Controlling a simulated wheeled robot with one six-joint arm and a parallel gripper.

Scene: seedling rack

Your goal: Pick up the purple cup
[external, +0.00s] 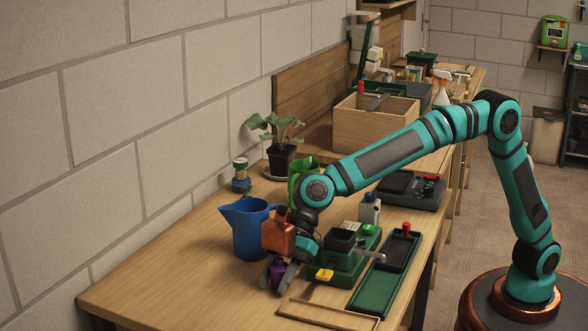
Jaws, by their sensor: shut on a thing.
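The purple cup (278,271) is at the near part of the wooden bench. It is small in the picture and partly hidden by the gripper fingers. My gripper (277,278) points down with its grey fingers on either side of the cup, shut on it. The cup is low, close to the bench top; I cannot tell whether it touches the wood.
A blue jug (247,230) stands just left and behind my gripper. A green machine (345,262) and a dark green tray (379,290) are to the right. A wooden frame (325,313) lies in front. The bench's near left (160,290) is clear.

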